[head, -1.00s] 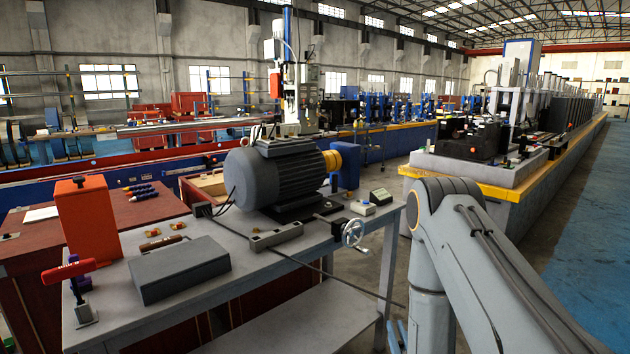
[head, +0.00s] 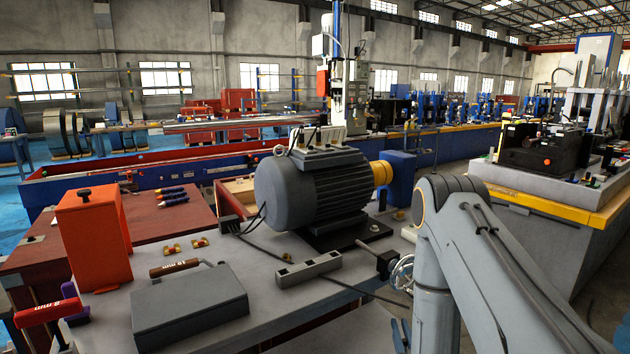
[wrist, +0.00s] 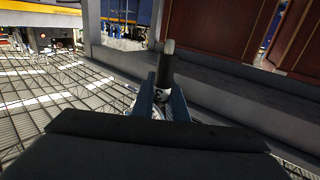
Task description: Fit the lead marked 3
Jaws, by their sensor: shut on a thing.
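My gripper (wrist: 162,100) is shut on a lead end (wrist: 166,68) in the wrist view. The lead end has a black sleeve, a pale grey tip and a white band with a dark mark that looks like a 3. Its blue fingers close on both sides of it, and it stands clear of any surface. In the head view only a bit of blue gripper shows low beside my arm; the lead is hidden there. The grey motor (head: 312,190) stands on the bench with an open terminal box (head: 318,148) on top, with upright studs.
On the bench (head: 300,305) are a dark grey case (head: 190,305), an orange box (head: 92,240), a red-handled tool (head: 48,311), a brown-handled tool (head: 175,267), brass pieces (head: 172,249) and a grey slotted block (head: 308,268). A handwheel (head: 402,272) is beside my arm.

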